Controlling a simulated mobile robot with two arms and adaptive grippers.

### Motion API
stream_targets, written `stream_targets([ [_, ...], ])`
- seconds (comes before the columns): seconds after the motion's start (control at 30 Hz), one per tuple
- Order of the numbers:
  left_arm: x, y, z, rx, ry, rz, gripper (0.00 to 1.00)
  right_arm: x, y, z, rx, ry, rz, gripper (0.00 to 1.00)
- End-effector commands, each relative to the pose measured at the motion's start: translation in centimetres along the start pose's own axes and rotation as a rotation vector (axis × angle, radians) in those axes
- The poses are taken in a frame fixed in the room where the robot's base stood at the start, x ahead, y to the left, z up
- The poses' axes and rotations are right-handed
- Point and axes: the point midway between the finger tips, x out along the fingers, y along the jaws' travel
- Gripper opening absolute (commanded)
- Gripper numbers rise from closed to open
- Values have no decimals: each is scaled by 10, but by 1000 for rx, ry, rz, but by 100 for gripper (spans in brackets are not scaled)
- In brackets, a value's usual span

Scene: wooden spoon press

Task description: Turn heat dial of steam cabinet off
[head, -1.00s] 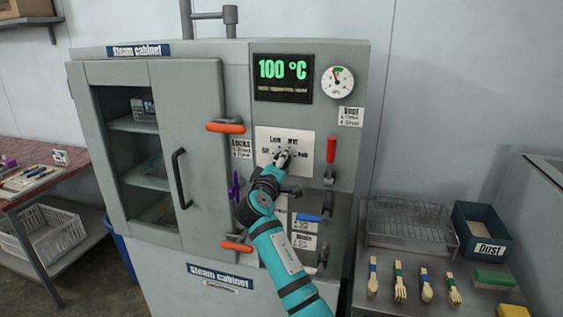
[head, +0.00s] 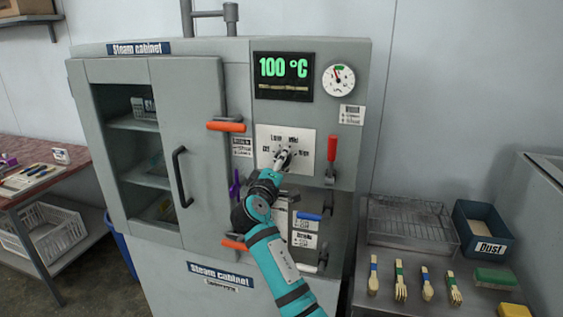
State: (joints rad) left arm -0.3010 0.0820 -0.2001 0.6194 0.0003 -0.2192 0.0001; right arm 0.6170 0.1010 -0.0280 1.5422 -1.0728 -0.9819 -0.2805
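The grey steam cabinet (head: 195,75) stands in front of me, and its display (head: 284,77) reads 100 °C in green. The heat dial sits on a white plate (head: 302,142) below the display. Labels are around it: one at the left, two above, one at the right. My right gripper (head: 283,158) is at the dial, with its fingers over or around the knob. The dial is mostly hidden by the fingers, so its pointer setting and whether the fingers are closed on it cannot be made out. My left gripper is not in view.
A red lever (head: 332,150) stands just right of the dial plate. A blue handle (head: 308,216) and orange door clamps (head: 226,127) are near my arm. A pressure gauge (head: 339,80) is above right. A side table holds a wire rack (head: 412,222), dust bin (head: 483,232) and wooden cutlery.

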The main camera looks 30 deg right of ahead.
Motion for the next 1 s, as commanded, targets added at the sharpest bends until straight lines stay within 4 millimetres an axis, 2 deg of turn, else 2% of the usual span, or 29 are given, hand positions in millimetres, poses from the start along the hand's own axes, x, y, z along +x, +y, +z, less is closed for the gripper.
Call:
stream_targets([
  [0.2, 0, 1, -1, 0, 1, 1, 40, -49, -1, 0, 1, 2, -3, 68],
  [0.43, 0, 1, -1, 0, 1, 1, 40, -85, 0, 0, 0, 1, 0, 68],
  [0.6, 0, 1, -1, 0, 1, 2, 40, -95, 0, 0, -1, 1, 0, 68],
  [1.0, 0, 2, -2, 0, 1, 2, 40, -95, 0, 0, -1, 1, 1, 68],
])
